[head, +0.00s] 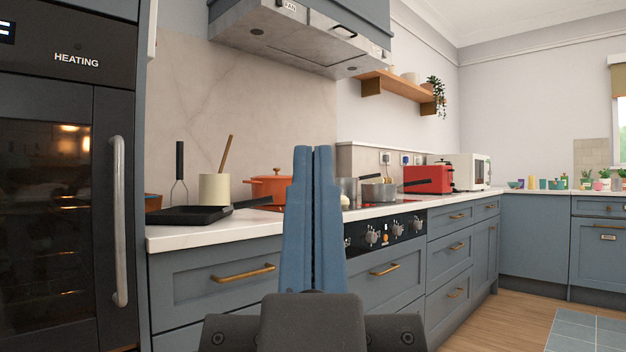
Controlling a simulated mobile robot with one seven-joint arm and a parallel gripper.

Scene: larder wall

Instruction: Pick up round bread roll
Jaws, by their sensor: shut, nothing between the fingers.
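My gripper (314,152) is in the middle of the head view, pointing up, with its two blue fingers shut together and nothing between them. It stands in front of the worktop and hides part of the hob area. I cannot make out a round bread roll for certain. A small pale shape just right of the fingers, by the pans, is too small and too covered to tell.
The white worktop (212,236) holds a black tray (188,215), a utensil crock (214,188), an orange pot (270,187), steel pans (379,192) and a red toaster (427,178). A tall oven (60,200) stands left. Wooden floor (505,318) is clear at right.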

